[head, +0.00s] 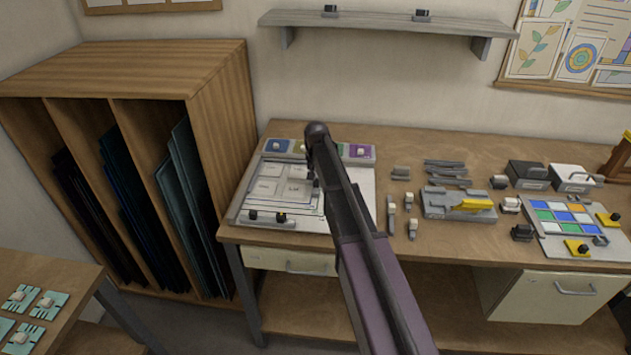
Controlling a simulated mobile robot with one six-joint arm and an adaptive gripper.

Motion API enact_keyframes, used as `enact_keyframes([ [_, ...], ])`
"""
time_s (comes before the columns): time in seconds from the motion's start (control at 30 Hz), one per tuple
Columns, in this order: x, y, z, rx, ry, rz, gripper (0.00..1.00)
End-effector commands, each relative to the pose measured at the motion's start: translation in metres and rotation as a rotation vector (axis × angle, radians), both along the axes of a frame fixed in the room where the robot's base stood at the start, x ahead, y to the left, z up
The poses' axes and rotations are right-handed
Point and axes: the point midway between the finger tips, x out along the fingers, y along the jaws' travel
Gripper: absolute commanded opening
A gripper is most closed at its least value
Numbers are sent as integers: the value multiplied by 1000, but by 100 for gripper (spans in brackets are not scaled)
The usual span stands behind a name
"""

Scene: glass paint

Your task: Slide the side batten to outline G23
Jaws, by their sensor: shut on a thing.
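The board (240,212) lies on the left part of the workbench, with pale labelled panels and drawn outlines on it. My gripper (316,178) is over the right side of this board, at the end of my arm. Its fingers are small and mostly hidden by my arm. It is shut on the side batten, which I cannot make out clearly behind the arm. Outline G23 cannot be read at this size.
Coloured tiles with pale knobs (278,146) line the board's back. Right of my arm stand small grey blocks (391,205), a grey fixture with a yellow part (470,205) and a coloured glass panel (562,217). A shelf (385,22) hangs above; a wooden rack (215,120) stands left.

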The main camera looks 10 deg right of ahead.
Motion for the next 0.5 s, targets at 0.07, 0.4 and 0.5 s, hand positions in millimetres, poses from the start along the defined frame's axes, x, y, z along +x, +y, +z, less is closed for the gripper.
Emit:
enact_keyframes([
  [0.07, 0, 0, 0, 0, 1, 0, 40],
  [0.4, 0, 1, 0, 0, 0, 0, 66],
  [0.5, 0, 1, 0, 0, 0, 0, 66],
])
